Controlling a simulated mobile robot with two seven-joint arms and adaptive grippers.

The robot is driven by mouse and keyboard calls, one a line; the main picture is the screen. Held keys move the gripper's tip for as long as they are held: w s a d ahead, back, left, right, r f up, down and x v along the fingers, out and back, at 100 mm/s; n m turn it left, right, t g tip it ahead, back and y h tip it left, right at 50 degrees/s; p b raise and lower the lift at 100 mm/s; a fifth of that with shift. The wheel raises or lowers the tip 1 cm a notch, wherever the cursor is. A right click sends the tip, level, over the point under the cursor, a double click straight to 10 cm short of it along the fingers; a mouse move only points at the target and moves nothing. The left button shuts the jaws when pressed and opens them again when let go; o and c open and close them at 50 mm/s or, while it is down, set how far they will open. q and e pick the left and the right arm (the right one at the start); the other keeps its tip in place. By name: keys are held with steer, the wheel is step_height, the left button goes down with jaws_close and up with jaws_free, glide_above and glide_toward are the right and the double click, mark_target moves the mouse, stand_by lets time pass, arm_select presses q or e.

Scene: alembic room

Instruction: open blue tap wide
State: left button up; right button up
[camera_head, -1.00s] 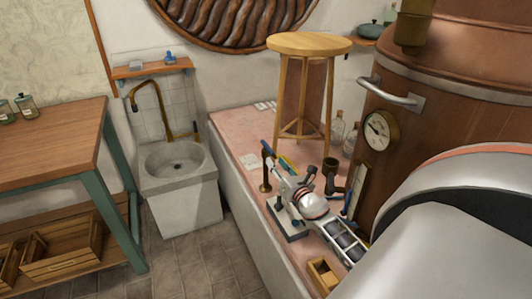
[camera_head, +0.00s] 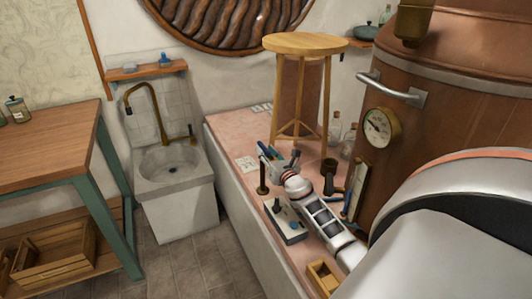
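A thin blue lever-like piece (camera_head: 268,149) shows near the top of a dark brass post (camera_head: 262,178) on the pink ledge. I cannot tell for sure that it is the blue tap, or how far it is turned. My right gripper (camera_head: 275,158) is right beside it, small and partly overlapping it. Contact and finger opening are too small to tell. Another blue lever (camera_head: 348,196) shows low beside the copper still (camera_head: 435,110). My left gripper is not in view.
A wooden stool (camera_head: 305,43) stands on the pink ledge (camera_head: 228,130) behind the gripper. A sink (camera_head: 150,187) with a brass spout is left.

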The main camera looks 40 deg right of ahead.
jaws_close()
